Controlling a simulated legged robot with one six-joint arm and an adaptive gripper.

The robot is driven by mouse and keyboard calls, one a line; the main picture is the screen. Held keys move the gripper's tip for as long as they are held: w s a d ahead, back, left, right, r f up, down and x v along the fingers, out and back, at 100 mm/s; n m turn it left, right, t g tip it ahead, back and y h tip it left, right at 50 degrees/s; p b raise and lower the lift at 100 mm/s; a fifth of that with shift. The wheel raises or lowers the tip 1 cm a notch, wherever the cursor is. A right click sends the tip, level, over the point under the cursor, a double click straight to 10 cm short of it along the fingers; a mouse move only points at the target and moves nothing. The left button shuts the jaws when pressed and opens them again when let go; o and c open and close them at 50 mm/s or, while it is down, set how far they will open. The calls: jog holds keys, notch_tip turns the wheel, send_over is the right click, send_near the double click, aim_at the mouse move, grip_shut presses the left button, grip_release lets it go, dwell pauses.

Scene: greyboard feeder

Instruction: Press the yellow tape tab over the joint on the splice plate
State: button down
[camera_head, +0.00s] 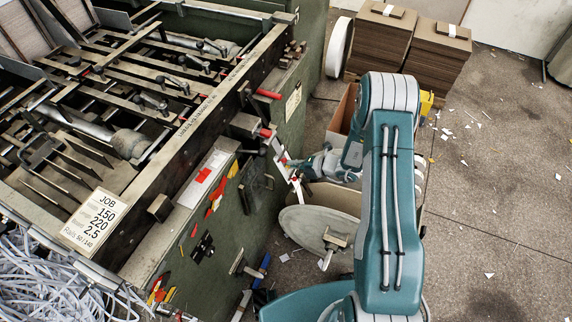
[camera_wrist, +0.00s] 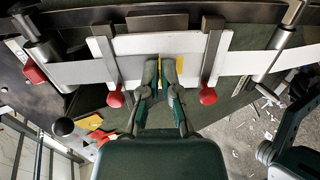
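In the wrist view, the white splice plate (camera_wrist: 130,45) lies across the far side, under two metal clamp bars with red knobs. A pale strip (camera_wrist: 75,72) runs across it from left and right. My gripper (camera_wrist: 160,66) is over the middle of the plate, its two fingertips close together. The yellow tape tab (camera_wrist: 180,65) shows at the right finger and in the narrow gap between the fingers. The fingers hide most of it and the joint. Whether they touch or grip the tab cannot be told.
The green feeder machine (camera_head: 150,262) fills the left, with a job card (camera_head: 94,221) on it. A round grey disc (camera_head: 310,232) stands below my gripper. Stacked boards (camera_head: 379,45) stand at the back. The floor at right is open, with paper scraps.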

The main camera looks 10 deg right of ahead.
dwell(0.4)
jog(key=c, duration=0.7)
grip_release()
jog(key=shift+d, duration=0.1)
jog(key=v, duration=1.1)
jog(key=shift+s+d+r, duration=0.1)
jog(key=shift+s+d, duration=0.1)
jog(key=shift+d, duration=0.1)
